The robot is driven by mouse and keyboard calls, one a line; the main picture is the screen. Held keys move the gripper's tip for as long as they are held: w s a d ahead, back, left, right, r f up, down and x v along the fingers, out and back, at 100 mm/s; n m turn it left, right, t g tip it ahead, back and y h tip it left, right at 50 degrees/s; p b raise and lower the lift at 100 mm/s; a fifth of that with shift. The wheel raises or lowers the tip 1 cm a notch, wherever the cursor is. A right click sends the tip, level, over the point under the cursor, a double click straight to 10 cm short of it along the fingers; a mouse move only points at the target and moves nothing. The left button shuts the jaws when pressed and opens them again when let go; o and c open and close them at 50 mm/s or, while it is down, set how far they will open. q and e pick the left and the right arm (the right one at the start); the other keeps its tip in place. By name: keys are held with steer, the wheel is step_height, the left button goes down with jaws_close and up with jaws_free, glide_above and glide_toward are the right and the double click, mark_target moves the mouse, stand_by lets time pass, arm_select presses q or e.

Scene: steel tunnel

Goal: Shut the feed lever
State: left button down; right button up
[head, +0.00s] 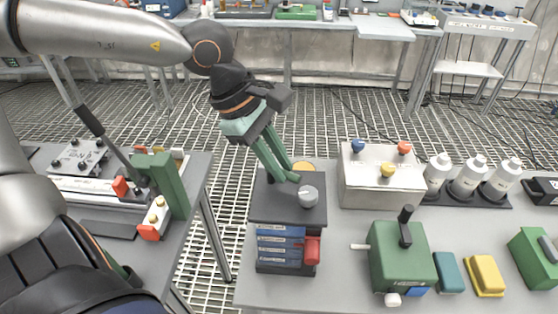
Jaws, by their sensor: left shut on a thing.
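My left gripper (285,179) has green fingers and points down at the top of a dark box (262,212) on the right-hand table. Its fingers are close together on a small part at the box top, which they mostly hide. A grey round knob (308,196) stands just right of the fingertips, and a yellow round part (303,166) shows behind them. The box front has blue labelled panels and a red handle (313,250). I cannot tell for certain which part is the feed lever. My right gripper is not in view.
To the right stand a pale box with coloured knobs (370,188), white bottles (470,176) and a green box with a black handle (402,262). The left table holds a long black-handled lever (92,122) and a green block (170,185). A gap separates the tables.

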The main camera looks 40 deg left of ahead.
arm_select(q)
steer(key=m+g, duration=0.1)
steer(key=m, duration=0.1)
steer(key=m+b, duration=0.1)
steer(key=m, duration=0.1)
steer(key=shift+s+a+g+h, duration=0.1)
steer(key=shift+s+g+h, duration=0.25)
steer(key=shift+g+h, duration=0.05)
steer(key=m, duration=0.2)
steer(key=m+g+b, duration=0.1)
steer(key=m, duration=0.1)
steer(key=shift+s+a+f, duration=0.1)
steer(key=shift+s+a, duration=0.1)
steer(key=shift+s+a+m+g+b, duration=0.1)
steer(key=shift+m+g+b, duration=0.45)
steer(key=shift+m, duration=0.35)
steer(key=shift+s+a+m+g+y, duration=0.15)
steer(key=shift+m+g+y, duration=0.25)
steer(key=shift+m, duration=0.6)
steer(key=shift+a+m+g+b, duration=0.1)
steer(key=shift+m+g+b, duration=0.2)
steer(key=shift+m, duration=0.3)
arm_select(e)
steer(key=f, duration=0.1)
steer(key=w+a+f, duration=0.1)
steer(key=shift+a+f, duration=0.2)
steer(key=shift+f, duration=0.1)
